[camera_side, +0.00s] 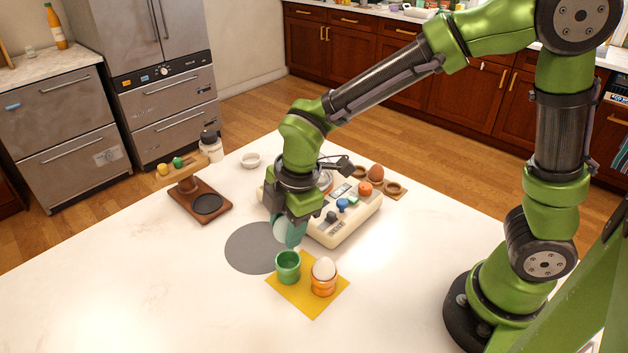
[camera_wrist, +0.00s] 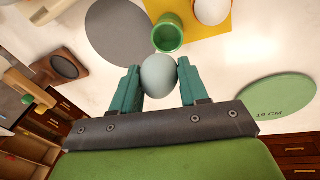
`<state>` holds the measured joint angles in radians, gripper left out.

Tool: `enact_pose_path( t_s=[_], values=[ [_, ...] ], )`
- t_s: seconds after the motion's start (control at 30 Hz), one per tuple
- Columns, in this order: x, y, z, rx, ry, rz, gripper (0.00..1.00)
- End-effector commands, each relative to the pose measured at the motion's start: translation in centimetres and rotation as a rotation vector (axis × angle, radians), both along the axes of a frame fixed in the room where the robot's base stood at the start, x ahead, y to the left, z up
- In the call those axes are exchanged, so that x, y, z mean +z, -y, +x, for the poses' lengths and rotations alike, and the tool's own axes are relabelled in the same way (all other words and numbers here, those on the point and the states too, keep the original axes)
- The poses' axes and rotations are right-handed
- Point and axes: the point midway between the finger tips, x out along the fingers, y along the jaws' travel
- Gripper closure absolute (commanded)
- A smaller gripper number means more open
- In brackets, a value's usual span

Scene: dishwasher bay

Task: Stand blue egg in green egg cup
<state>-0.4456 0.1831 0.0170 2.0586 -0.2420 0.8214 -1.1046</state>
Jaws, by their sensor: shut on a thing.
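My gripper (camera_wrist: 158,80) is shut on the pale blue egg (camera_wrist: 158,74), with one teal finger on each side of it. In the side view my gripper (camera_side: 290,232) points down and holds the blue egg (camera_side: 280,230) above the table, just behind the green egg cup. The green egg cup (camera_side: 288,268) stands upright on a yellow mat (camera_side: 312,306) and looks empty. In the wrist view the green cup (camera_wrist: 168,36) is just beyond the egg, its opening visible. The egg is apart from the cup in the side view.
An orange cup (camera_side: 323,288) holding a white egg (camera_side: 324,268) stands right of the green cup. A grey disc (camera_side: 246,252) lies left. A cream console (camera_side: 345,228) with knobs is behind my gripper. A wooden stand (camera_side: 187,197) is farther left. The front left table is clear.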

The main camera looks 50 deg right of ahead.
Motion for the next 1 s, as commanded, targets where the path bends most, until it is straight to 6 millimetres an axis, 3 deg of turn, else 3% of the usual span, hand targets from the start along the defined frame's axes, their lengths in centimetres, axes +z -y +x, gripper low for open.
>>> enact_pose_path(
  t_s=[0.6, 1.0],
  values=[
    [-5.0, 0.1, 0.0, -0.003, 0.001, 0.0, 0.64],
    [-5.6, 0.1, 0.0, -0.004, 0.003, 0.001, 0.64]
  ],
)
